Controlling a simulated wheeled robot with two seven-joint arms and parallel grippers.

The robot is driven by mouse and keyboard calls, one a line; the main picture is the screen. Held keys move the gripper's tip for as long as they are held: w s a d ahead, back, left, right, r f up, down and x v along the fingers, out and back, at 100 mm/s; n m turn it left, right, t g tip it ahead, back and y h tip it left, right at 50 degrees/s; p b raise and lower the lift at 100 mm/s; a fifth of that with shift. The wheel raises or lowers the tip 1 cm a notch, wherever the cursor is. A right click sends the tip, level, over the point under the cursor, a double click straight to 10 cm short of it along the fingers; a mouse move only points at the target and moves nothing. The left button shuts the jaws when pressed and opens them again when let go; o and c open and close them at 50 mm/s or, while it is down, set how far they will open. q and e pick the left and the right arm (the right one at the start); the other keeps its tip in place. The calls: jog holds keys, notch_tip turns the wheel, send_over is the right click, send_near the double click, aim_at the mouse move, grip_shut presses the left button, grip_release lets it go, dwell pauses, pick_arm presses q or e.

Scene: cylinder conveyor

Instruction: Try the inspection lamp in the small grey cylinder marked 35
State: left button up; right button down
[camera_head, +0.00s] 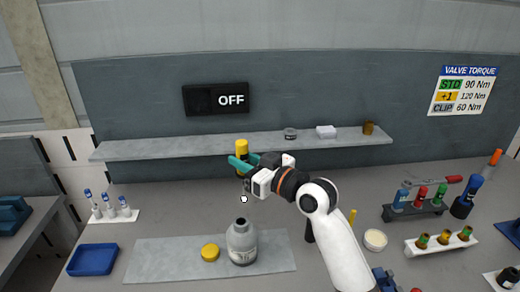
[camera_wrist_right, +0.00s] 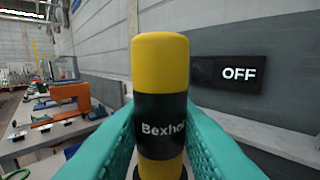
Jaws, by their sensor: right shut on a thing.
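The inspection lamp (camera_head: 242,146) has a yellow body with a black band reading "Bexhol…", seen close in the right wrist view (camera_wrist_right: 160,75). My right gripper (camera_head: 240,163) has its teal fingers shut on it and holds it roughly upright. A thin stem with a small pale tip (camera_head: 243,198) hangs below the gripper. The small grey cylinder (camera_head: 242,244) stands upright on a grey mat, with a dark top on its neck. The tip appears above the cylinder's neck in the picture and apart from it. The mark on the cylinder is too small to read. My left gripper is out of view.
A yellow cap (camera_head: 210,253) lies on the mat (camera_head: 160,263) left of the cylinder. A blue tray (camera_head: 93,260) and white vial rack (camera_head: 112,216) are at left. Tool racks (camera_head: 415,211) stand at right. A shelf (camera_head: 200,147) and an OFF sign (camera_head: 216,99) are behind.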

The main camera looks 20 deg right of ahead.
jog(key=shift+w+a+f+b, duration=0.25)
jog(key=shift+a+f+b, duration=0.5)
jog(key=shift+f, duration=0.15)
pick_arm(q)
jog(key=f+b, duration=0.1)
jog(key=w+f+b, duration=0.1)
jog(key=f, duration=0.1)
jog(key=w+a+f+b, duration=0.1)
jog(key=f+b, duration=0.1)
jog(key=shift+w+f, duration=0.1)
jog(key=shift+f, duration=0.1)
pick_arm(e)
notch_tip(320, 180, down, 5)
jog(key=shift+d+r, duration=0.1)
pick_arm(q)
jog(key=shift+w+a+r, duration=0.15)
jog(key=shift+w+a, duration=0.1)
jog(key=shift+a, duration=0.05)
pick_arm(e)
jog(key=shift+s, duration=0.15)
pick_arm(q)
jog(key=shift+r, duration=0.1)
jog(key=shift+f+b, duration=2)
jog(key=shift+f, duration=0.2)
pick_arm(e)
jog(key=shift+f, duration=2.8)
jog(key=shift+r, duration=0.1)
